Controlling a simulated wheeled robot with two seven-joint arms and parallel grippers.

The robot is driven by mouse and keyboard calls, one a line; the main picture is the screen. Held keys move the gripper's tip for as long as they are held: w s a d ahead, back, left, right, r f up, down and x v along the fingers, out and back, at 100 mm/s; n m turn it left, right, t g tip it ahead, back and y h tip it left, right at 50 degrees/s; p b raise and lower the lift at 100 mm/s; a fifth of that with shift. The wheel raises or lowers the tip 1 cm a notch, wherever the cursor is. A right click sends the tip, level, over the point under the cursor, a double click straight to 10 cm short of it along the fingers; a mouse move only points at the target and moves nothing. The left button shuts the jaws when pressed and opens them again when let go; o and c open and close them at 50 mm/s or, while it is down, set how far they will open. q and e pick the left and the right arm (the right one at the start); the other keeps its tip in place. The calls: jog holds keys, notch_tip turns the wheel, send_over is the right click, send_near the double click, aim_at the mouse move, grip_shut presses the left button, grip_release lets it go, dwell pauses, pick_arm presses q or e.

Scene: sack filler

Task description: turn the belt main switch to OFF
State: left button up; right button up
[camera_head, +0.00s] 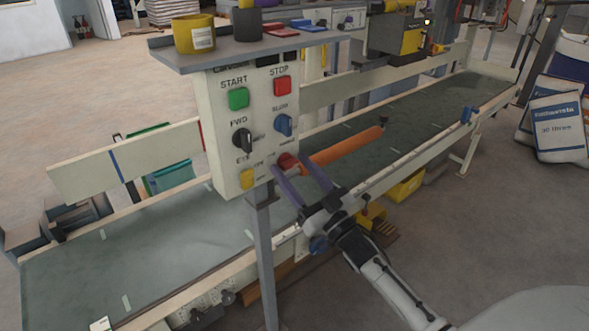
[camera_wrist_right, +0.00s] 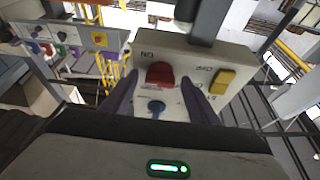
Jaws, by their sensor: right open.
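A pale control panel (camera_head: 222,130) stands on a grey post over the belt. At its lower right is a red switch (camera_head: 287,161), which also shows in the wrist view (camera_wrist_right: 160,73) with an ON marking near it. It appears to be the belt main switch; its exact setting is too small to read. My right gripper (camera_head: 293,163) is open, its purple fingers pointing at the panel, one on each side of the red switch. In the wrist view the fingers (camera_wrist_right: 158,78) flank the red switch with gaps. My left gripper is out of view.
The panel also has a green START button (camera_head: 238,98), a red STOP button (camera_head: 282,86), a black knob (camera_head: 242,140), a blue knob (camera_head: 283,125) and a yellow control (camera_head: 248,179). A shelf (camera_head: 240,52) overhangs it. An orange bar (camera_head: 345,147) crosses the conveyor belt (camera_head: 150,250) behind.

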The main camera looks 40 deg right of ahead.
jog(key=c, duration=1.1)
jog(key=shift+o, duration=0.2)
